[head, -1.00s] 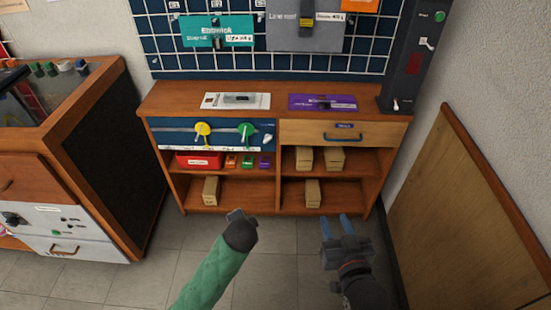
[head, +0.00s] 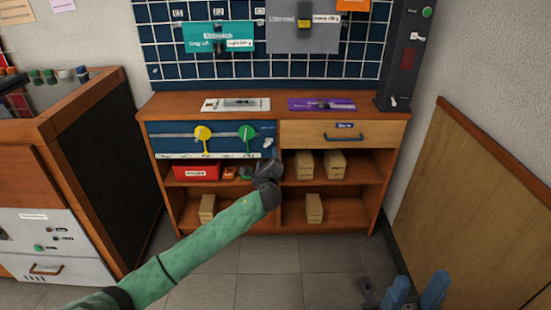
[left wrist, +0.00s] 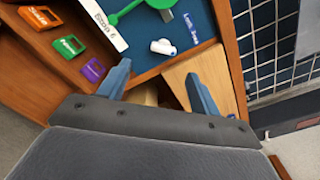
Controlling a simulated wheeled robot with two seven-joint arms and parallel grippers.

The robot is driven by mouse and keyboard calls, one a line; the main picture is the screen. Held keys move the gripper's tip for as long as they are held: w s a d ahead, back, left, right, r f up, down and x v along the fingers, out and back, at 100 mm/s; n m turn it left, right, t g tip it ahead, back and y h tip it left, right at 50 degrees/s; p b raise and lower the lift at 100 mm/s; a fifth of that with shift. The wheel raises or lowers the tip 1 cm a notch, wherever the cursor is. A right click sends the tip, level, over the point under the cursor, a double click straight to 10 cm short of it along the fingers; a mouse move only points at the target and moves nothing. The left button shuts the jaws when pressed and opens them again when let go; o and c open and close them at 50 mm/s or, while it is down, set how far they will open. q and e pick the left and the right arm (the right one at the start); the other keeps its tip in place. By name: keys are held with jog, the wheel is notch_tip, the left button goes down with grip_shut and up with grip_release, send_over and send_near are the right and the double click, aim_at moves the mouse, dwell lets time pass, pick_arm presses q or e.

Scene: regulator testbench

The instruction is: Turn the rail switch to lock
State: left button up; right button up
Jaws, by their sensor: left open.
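The rail switch (head: 268,143) is a small white knob at the right end of a blue panel (head: 176,144) on the cabinet front. The left wrist view shows the white knob (left wrist: 163,47) close up, beside a small blue label (left wrist: 191,28) whose wording is hard to read. My left gripper (head: 272,160) is just below the switch in the head view. Its two blue fingers are apart and empty in the left wrist view (left wrist: 157,75), with the knob beyond their tips, not between them. My right gripper (head: 418,285) is open and empty at the lower right.
The panel's rail carries a yellow knob (head: 203,133) and a green knob (head: 247,133). Shelves below hold a red box (head: 196,173), small coloured boxes and tan blocks. A wooden board (head: 470,200) leans at right.

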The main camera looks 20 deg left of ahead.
aim_at(268, 145)
pick_arm(q)
jog(key=shift+b+x, duration=0.7)
jog(key=shift+x, duration=3.45)
jog(key=shift+d+r, duration=0.1)
jog(key=shift+r, duration=0.1)
jog(key=c, duration=1)
